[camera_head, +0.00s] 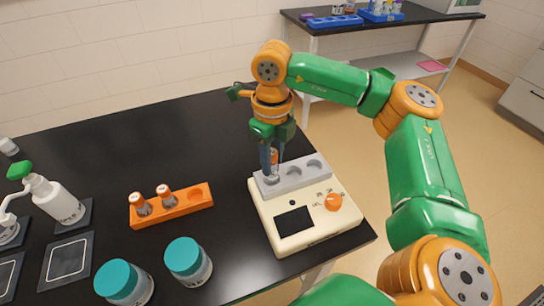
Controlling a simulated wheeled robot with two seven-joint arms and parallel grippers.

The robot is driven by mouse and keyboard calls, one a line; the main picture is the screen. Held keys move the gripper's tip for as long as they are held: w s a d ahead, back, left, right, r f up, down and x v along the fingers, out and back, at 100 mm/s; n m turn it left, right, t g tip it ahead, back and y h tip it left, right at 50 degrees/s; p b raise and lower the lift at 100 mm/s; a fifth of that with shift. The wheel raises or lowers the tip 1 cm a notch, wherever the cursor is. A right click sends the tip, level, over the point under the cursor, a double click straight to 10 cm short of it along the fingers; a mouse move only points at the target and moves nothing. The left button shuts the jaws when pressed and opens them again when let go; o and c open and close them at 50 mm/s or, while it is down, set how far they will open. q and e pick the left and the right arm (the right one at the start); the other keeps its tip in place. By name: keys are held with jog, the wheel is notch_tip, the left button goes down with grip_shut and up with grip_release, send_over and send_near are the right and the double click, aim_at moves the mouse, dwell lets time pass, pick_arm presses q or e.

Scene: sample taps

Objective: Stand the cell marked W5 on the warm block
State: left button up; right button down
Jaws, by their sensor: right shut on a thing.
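The warm block is a cream device (280,225) with a grey top strip (292,182) of round wells, a dark screen and an orange knob. It stands at the right of the black table. My right gripper (272,168) points down over the left end of the grey strip. It is shut on a small cell with an orange-brown top (274,157). Its marking is too small to read, and the fingers hide part of it. I cannot tell whether its foot touches the well. The middle and right wells look empty. My left gripper is out of view.
An orange rack (190,207) holds two orange-capped cells (164,195) at its left, with an empty hole at its right. Two teal-lidded jars (188,262) stand in front. A white bottle (58,203) and dark pads (67,262) are at left. The table behind the rack is clear.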

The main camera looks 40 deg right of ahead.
jog(key=shift+f, duration=0.1)
dwell(0.3)
jog(key=shift+f+b, duration=0.7)
jog(key=shift+f+b, duration=0.75)
jog(key=shift+f, duration=0.05)
jog(key=shift+r, duration=0.1)
grip_release()
jog(key=shift+r, duration=0.15)
